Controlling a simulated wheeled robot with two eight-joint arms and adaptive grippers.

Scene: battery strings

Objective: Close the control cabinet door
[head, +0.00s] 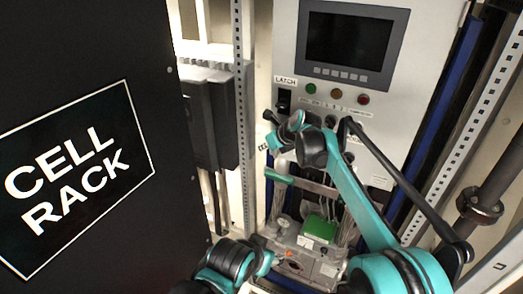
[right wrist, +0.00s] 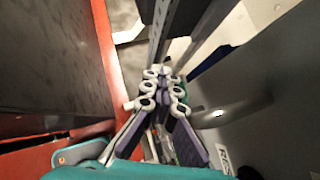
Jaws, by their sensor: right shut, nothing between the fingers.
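The control cabinet door (head: 420,75) appears to be the light grey panel in the head view, with a dark screen and several coloured buttons. A black latch (head: 284,101) sits below a LATCH label at its left edge. I cannot tell how far the door stands open. My right gripper (head: 276,128) is at the panel's left edge, just below the latch; contact cannot be told. The right wrist view shows its fingers (right wrist: 161,73) shut and empty, beside a grey surface (right wrist: 245,85) on the right. Part of my left arm shows at the bottom; its gripper is out of view.
A black CELL RACK panel (head: 95,100) fills the left. A perforated upright (head: 239,90) stands between it and the grey panel. A metal unit with a green block (head: 320,228) sits below. Another perforated rail (head: 488,110) and a pipe (head: 500,185) are at right.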

